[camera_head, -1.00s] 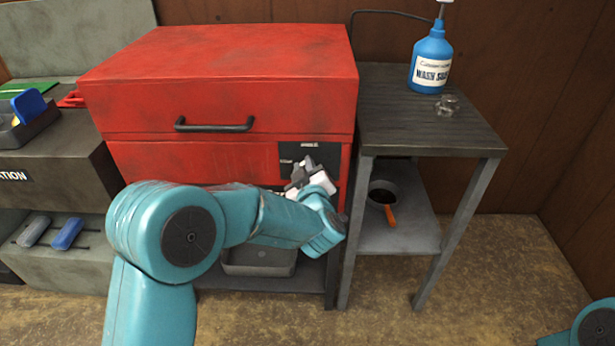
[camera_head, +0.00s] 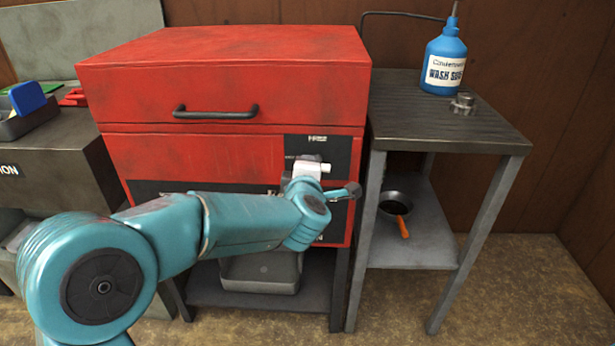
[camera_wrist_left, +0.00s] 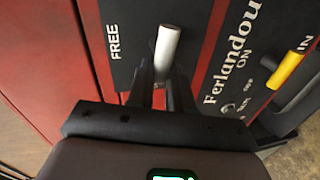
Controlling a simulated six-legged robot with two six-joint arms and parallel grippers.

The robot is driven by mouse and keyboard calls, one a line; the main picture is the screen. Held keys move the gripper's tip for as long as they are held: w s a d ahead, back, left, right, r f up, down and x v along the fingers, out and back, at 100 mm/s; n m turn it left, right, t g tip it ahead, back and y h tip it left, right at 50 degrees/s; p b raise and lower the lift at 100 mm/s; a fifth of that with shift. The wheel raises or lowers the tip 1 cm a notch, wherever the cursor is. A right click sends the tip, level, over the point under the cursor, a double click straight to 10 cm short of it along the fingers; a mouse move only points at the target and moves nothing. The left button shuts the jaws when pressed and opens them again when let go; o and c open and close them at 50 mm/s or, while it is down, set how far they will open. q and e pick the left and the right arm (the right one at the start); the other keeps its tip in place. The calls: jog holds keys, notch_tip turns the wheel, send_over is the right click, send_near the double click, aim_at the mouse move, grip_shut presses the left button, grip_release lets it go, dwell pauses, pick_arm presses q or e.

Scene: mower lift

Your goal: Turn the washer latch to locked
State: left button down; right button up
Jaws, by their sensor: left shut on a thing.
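The washer (camera_head: 215,85) is a red cabinet with a closed lid and a black front panel. In the left wrist view, the latch (camera_wrist_left: 167,48) is a pale, round-ended handle on the black panel, just right of the word FREE. My left gripper (camera_wrist_left: 162,88) has its dark fingers shut on the latch's lower part; the pale end sticks out past them. In the head view, my left gripper (camera_head: 308,170) is at the panel's upper part, and the wrist partly hides the panel. The latch's pivot is hidden. My right gripper is out of view.
A yellow handle (camera_wrist_left: 288,68) is on the panel beside the word IN. A dark side table (camera_head: 450,110) stands close to the washer's right, bearing a blue soap bottle (camera_head: 443,62) and a small metal part (camera_head: 462,103). A pan (camera_head: 396,206) sits on its lower shelf.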

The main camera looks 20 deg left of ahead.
pick_arm(q)
jog(key=shift+f+n+b, duration=0.2)
jog(key=shift+n+b, duration=0.35)
jog(key=shift+n, duration=0.05)
jog(key=c, duration=1)
grip_release()
jog(key=shift+c, duration=0.2)
jog(key=shift+s, duration=0.1)
jog(key=p+v, duration=0.3)
jog(key=v, duration=1.3)
jog(key=shift+r, duration=0.2)
